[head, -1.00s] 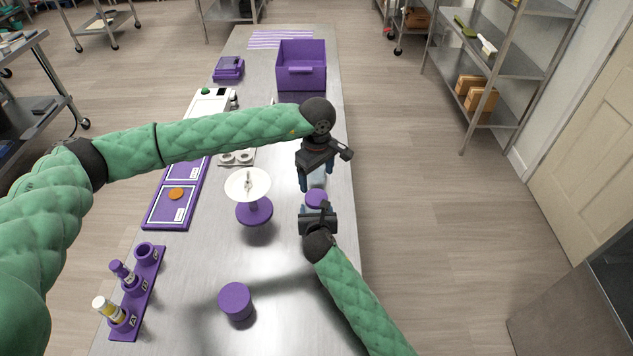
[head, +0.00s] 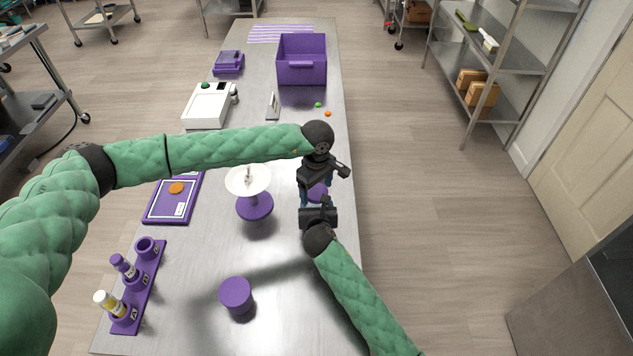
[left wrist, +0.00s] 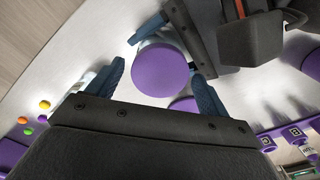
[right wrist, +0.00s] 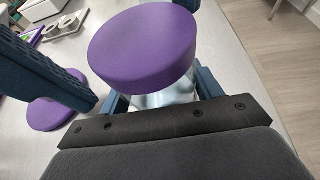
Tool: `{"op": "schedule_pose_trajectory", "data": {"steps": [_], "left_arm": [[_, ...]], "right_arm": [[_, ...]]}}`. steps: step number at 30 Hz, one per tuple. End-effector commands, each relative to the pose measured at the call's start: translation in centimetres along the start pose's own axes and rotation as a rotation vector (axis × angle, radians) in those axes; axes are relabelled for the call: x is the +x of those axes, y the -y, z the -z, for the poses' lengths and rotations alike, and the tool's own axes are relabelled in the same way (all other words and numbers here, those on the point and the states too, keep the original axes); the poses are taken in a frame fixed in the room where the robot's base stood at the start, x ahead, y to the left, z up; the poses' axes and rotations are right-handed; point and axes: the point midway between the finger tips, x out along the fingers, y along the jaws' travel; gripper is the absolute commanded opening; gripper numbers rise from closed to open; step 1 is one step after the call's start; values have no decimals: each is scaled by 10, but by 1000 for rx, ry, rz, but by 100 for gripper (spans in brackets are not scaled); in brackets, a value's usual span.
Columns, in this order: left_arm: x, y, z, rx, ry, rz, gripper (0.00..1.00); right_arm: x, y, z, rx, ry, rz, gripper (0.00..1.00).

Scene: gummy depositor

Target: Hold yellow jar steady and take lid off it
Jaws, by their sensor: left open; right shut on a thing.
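The jar shows as a clear body (right wrist: 168,97) under a round purple lid (right wrist: 145,45) in the right wrist view; I see no yellow on it. In the head view the lid (head: 317,192) is partly hidden between my grippers. My right gripper (head: 319,205) is shut on the jar body just below the lid, and the jar stands about upright. My left gripper (head: 314,186) is open over the jar. In the left wrist view its fingers stand on either side of the lid (left wrist: 160,70), with a gap at the left finger; contact at the right finger is unclear.
A purple stand with a white dish (head: 248,180) is close left of the grippers. Another purple-topped jar (head: 236,293) stands nearer. A vial rack (head: 150,275) is at the left edge. Small gummies (head: 318,104), a white scale (head: 208,105) and a purple bin (head: 301,70) are farther back.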

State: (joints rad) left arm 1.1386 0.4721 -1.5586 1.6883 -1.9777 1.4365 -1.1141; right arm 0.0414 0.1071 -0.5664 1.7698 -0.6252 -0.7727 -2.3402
Motion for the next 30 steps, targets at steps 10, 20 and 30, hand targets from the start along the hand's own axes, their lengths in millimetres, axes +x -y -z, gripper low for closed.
{"op": "schedule_pose_trajectory", "data": {"steps": [10, 20, 30], "left_arm": [[0, 0, 0, 0, 0, 0, 56], [0, 0, 0, -23, 1, 0, 34], [0, 0, -1, -450, 2, 0, 34]], "right_arm": [[0, 0, 0, 0, 0, 0, 1], [0, 0, 0, 0, 0, 0, 1], [0, 0, 0, 0, 0, 0, 1]]}}
